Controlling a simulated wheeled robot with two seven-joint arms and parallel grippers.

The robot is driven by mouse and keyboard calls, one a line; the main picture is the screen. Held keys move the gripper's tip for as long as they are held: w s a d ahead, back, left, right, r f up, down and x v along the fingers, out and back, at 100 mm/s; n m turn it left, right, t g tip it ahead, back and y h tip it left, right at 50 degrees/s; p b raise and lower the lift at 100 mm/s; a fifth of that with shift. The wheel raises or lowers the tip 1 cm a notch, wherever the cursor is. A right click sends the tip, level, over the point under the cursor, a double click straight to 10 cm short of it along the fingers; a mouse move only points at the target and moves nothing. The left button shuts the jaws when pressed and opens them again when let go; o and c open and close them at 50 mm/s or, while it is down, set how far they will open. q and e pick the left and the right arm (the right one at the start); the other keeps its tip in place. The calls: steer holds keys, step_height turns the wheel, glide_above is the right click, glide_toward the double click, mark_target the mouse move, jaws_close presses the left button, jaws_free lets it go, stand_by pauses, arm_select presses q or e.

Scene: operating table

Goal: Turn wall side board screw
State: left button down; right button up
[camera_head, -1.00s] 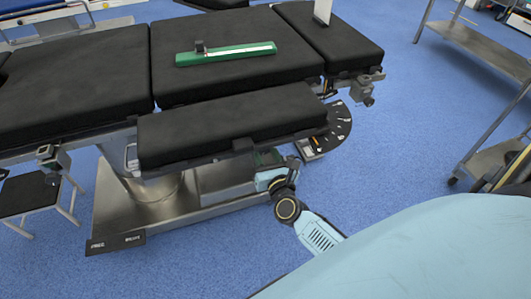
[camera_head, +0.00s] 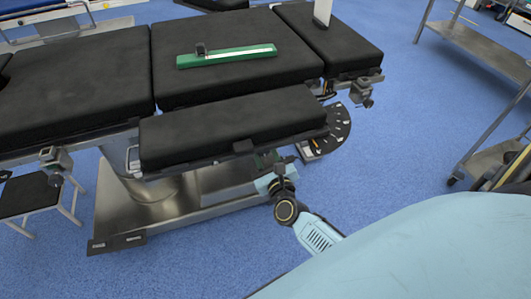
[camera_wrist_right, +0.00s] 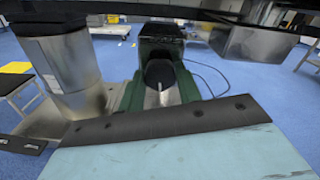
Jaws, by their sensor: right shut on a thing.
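The black padded side board (camera_head: 230,125) runs along the near side of the operating table (camera_head: 230,75). My right gripper (camera_head: 266,158) is under its near edge, toward the right end. In the right wrist view, the green fingers of my right gripper (camera_wrist_right: 160,92) are closed around a dark screw knob (camera_wrist_right: 158,72) with a pale metal pin in its middle. The knob is below the board's underside. In the head view the knob is mostly hidden by the board and my wrist. My left gripper is not in view.
A green-and-white bar (camera_head: 227,56) lies on the table pad. A dark fan-shaped plate (camera_head: 334,130) is just right of my gripper. The metal table base (camera_head: 130,215) is below left. A steel cart (camera_head: 480,50) stands at right, with open blue floor between.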

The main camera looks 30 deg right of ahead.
steer(key=n+p, duration=0.1)
steer(key=n, duration=0.3)
steer(key=shift+n, duration=0.3)
steer(key=n+p, duration=0.4)
steer(key=n, duration=0.7)
steer(key=shift+n+p, duration=0.3)
steer(key=shift+n, duration=0.6)
steer(key=n+p, duration=0.1)
steer(key=n, duration=0.2)
steer(key=shift+n, duration=0.3)
steer(key=n+p, duration=0.1)
steer(key=n, duration=0.3)
steer(key=n+p, duration=0.1)
steer(key=n, duration=0.7)
steer(key=shift+n+p, duration=0.3)
steer(key=shift+n, duration=0.8)
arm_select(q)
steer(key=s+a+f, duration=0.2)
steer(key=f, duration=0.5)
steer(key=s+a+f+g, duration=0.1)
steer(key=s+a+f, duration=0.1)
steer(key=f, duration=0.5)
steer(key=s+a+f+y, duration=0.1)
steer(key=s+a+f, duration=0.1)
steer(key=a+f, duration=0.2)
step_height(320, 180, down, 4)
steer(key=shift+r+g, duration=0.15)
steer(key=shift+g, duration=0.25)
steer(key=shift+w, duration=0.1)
